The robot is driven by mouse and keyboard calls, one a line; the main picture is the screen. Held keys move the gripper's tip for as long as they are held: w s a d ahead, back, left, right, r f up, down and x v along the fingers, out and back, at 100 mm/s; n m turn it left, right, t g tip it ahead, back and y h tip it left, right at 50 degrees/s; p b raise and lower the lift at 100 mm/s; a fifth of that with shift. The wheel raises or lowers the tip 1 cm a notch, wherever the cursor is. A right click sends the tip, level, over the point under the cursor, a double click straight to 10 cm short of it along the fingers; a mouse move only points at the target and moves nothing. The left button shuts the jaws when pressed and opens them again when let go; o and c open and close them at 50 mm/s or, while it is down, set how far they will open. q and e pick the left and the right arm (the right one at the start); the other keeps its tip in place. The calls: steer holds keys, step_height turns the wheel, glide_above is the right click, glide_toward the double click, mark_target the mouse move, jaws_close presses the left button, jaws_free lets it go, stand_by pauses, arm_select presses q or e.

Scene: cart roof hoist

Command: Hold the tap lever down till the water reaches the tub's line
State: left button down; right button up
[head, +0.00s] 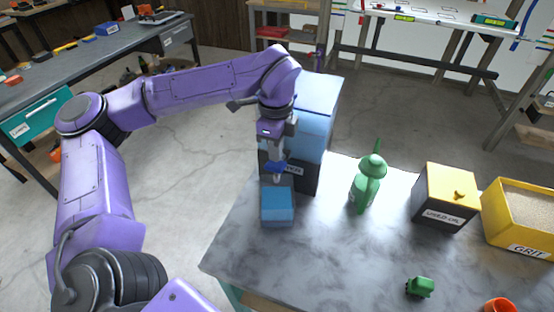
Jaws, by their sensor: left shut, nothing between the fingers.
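A water tank (318,105) with a light blue upper part and a dark lower part stands at the table's back left corner. Its label is partly hidden by my arm. A small blue tap lever (281,167) shows at its front. My left gripper (275,160) points down at the lever, shut with nothing in it. It appears to be at or just above the lever; I cannot tell whether they touch. A blue tub (277,208) sits on the table below the tap. Its line and water level cannot be made out. My right gripper is not in view.
On the grey table (315,250) stand a green watering can (364,190), a used-oil box (442,200), a yellow grit bin (522,247), a small green object (419,287) and an orange cup (498,305). The front middle of the table is clear.

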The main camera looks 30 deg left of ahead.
arm_select(q)
step_height(320, 180, up, 6)
steer(key=p, duration=0.3)
stand_by(0.8)
